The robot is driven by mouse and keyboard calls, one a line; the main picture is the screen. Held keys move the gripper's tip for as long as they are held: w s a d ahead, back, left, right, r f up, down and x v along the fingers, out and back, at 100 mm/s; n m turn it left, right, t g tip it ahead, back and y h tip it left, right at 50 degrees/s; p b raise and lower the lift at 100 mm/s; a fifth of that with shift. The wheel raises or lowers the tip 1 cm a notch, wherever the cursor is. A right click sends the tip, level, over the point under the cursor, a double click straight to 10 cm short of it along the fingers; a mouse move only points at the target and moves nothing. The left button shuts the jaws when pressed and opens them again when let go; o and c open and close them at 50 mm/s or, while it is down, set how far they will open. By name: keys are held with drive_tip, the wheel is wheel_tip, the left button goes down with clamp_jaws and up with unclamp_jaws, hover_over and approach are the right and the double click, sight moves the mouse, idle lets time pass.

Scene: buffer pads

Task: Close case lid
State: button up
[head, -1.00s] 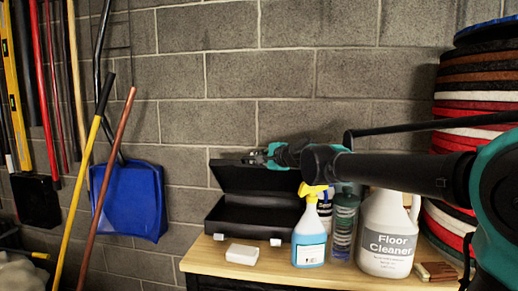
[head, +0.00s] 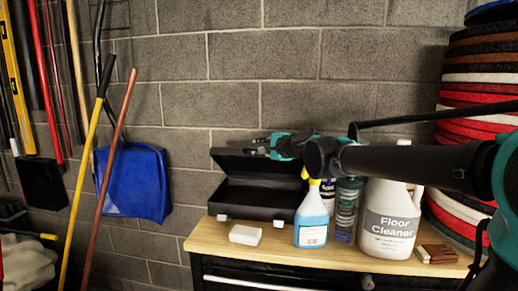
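The black case (head: 262,205) stands open at the back left of the wooden bench top, against the block wall. Its lid (head: 236,166) is raised and stands up at the rear. Light latches show on the case's front. My gripper (head: 257,147) is at the lid's upper edge, near its middle, pointing left. Whether it touches the lid I cannot tell. Its fingers are small and dark against the wall, so their opening is unclear. The lid's right part is hidden behind my arm and the spray bottle.
A blue spray bottle (head: 311,220) stands close in front of the case's right end. A white block (head: 245,235) lies before the case. Stacked pads (head: 465,130) rise at right.

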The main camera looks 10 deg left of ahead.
drive_tip(key=v, duration=1.2)
drive_tip(key=shift+s, duration=0.1)
idle(0.4)
